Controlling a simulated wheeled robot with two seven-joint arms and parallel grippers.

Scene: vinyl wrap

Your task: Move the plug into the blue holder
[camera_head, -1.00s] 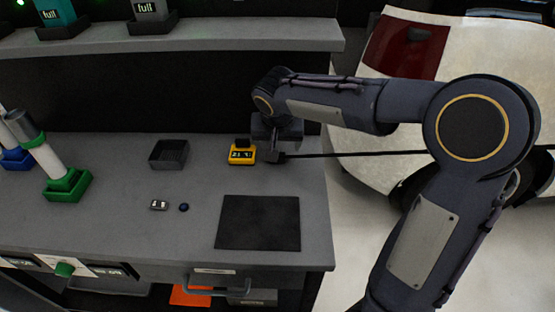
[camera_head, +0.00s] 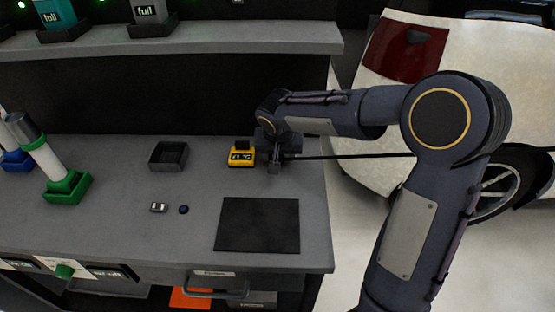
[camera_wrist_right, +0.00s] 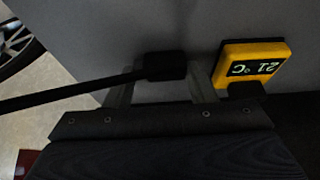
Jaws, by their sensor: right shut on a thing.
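My right gripper (camera_head: 274,168) is over the back right of the grey worktop, just right of a yellow device. In the right wrist view it (camera_wrist_right: 160,82) is shut on the black plug (camera_wrist_right: 166,64), which sits between its fingers. A black cable runs from the plug to the left there, and to the right in the head view. The blue holder (camera_head: 17,164) is at the far left edge of the worktop, partly cut off, with a white upright piece in it. My left gripper is not in view.
The yellow device (camera_head: 241,158), with a lit display (camera_wrist_right: 253,68), stands close beside my right gripper. A grey tray (camera_head: 168,166), a green holder (camera_head: 62,191) with a white cylinder, small items and a dark mat (camera_head: 257,240) are on the worktop. A shelf (camera_head: 200,42) overhangs the back.

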